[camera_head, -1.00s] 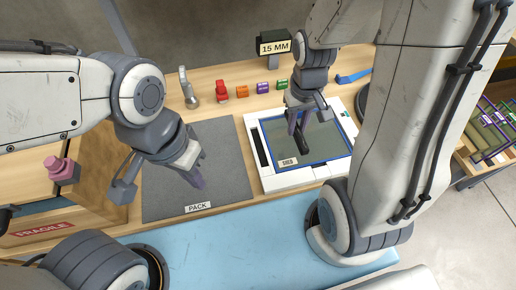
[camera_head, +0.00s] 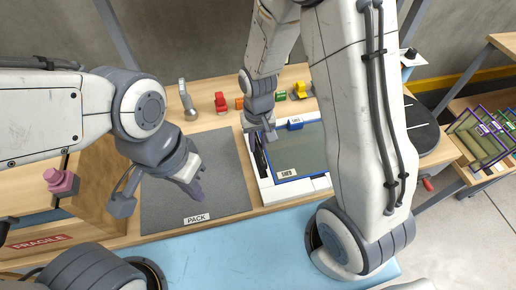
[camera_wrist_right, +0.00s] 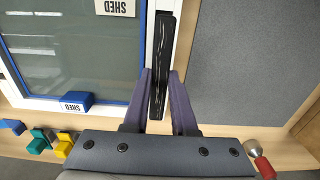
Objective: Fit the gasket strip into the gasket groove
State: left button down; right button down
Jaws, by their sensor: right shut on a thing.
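My right gripper (camera_head: 262,134) is over the left side of a white frame (camera_head: 289,190). In the right wrist view its fingers (camera_wrist_right: 158,100) are shut on the black gasket strip (camera_wrist_right: 158,88), which runs away along the frame's edge. The gasket groove was a dark slot on this left side; the strip now lies over or in line with it, and I cannot tell whether they touch. In the head view the strip (camera_head: 260,155) shows dark below the gripper.
A blue-edged glass panel (camera_head: 300,150) lies in the frame, with a blue block (camera_head: 295,124) at its back edge. The grey PACK mat (camera_head: 215,170) is clear. A red-handled tool (camera_head: 221,102) and small coloured pieces stand behind.

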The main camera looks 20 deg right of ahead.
aim_at(258, 146)
notch_tip(258, 146, down, 4)
jog(key=shift+r, duration=0.25)
jog(key=shift+f, duration=0.1)
jog(key=shift+f, duration=0.5)
jog(key=c, duration=0.7)
grip_release()
jog(key=shift+s, duration=0.1)
notch_tip(258, 146, up, 13)
jog(key=shift+f, duration=0.1)
jog(key=s+a+r+n, duration=0.2)
jog(key=s, duration=0.3)
jog(key=s+a+r+n, duration=0.2)
jog(key=s+n, duration=0.1)
jog(key=s, duration=0.3)
jog(key=s+a+r+n+y, duration=0.1)
jog(key=s+a+r+n, duration=0.1)
jog(key=s, duration=0.4)
jog(key=shift+s+a+r, duration=0.2)
jog(key=shift+a+r, duration=0.2)
jog(key=shift+r, duration=0.05)
